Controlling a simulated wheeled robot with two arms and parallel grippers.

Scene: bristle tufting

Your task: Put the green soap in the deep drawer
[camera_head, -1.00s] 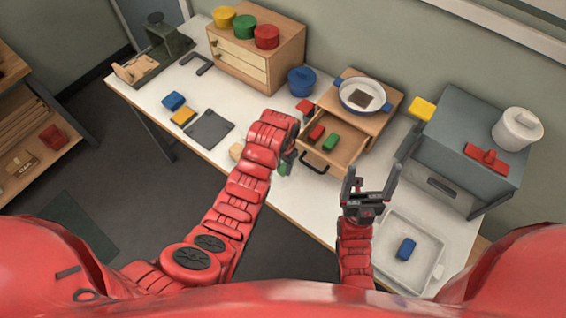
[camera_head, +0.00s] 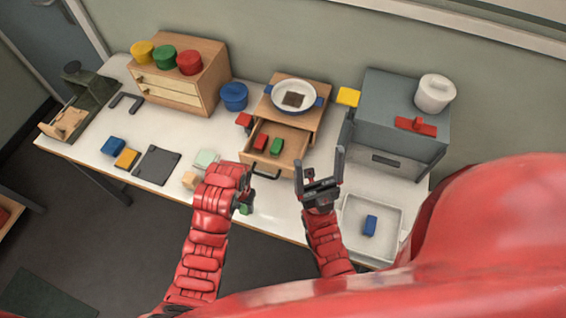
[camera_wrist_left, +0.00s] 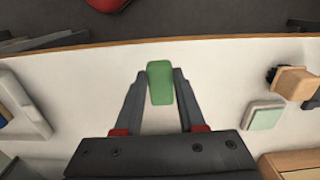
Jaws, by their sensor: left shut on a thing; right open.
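The green soap (camera_wrist_left: 160,82) is a rounded green block between the fingertips of my left gripper (camera_wrist_left: 159,76) in the left wrist view. In the head view my left gripper (camera_head: 246,198) is shut on it near the table's front edge, left of and in front of an open drawer; only a little of the soap shows there. The open wooden drawer (camera_head: 292,164) is pulled out beneath a wooden top. It holds a red block (camera_head: 261,143) and a green block (camera_head: 277,146). I cannot tell whether it is the deep drawer. My right gripper (camera_head: 319,160) is open and empty, right of the drawer.
A two-drawer wooden cabinet (camera_head: 172,88) with coloured pots stands at the back left, shut. A blue pot (camera_head: 233,96) and a red block (camera_head: 244,120) sit beside the drawer unit. A white tray (camera_head: 352,235) and grey oven (camera_head: 400,125) are right. A pale green block (camera_head: 206,158) lies by my left arm.

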